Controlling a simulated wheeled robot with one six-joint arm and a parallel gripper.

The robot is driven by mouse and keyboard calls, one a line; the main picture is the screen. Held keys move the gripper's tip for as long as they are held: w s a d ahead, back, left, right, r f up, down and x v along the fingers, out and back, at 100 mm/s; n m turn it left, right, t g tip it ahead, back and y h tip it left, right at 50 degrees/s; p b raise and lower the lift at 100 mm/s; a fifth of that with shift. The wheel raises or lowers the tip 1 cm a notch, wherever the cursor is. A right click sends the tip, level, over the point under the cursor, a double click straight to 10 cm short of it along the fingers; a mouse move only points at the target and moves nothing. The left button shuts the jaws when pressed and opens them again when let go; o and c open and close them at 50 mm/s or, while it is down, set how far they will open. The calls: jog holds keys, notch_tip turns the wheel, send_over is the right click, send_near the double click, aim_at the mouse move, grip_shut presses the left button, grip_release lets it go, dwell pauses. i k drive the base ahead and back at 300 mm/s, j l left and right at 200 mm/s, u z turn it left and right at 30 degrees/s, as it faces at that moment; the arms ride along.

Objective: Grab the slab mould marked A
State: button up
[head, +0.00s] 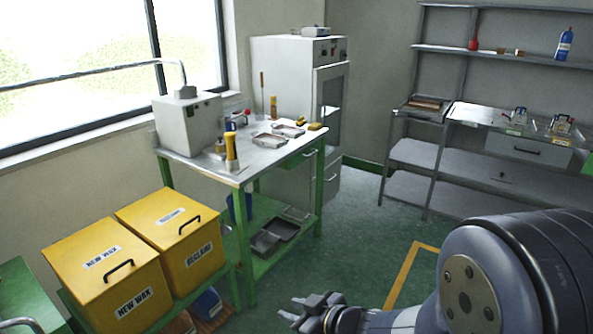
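No letter A can be read from here, so I cannot tell which item is the slab mould marked A. Two small clamp-like pieces, a left one (516,117) and a right one (561,125), stand on the grey bench (470,113) at the right; they are too small to identify. Flat metal trays (268,140) lie on the green-legged table. My gripper (291,309) is at the bottom centre, open and empty over the floor, far from the bench and the table.
Yellow bins marked NEW WAX (105,268) and RECLAIM (178,232) stand at the lower left. A grey machine (188,122) and a yellow bottle (231,146) stand on the table. A tall cabinet (285,75) is behind it. The green floor (365,215) between table and bench is clear.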

aim_at(266, 139)
jog(key=i, duration=1.95)
jog(key=i+u, duration=0.1)
jog(key=i, duration=0.45)
jog(key=i+l+u, duration=0.1)
jog(key=i, duration=0.5)
jog(key=i+l, duration=0.15)
jog(key=i, duration=0.4)
jog(key=j+u, duration=0.05)
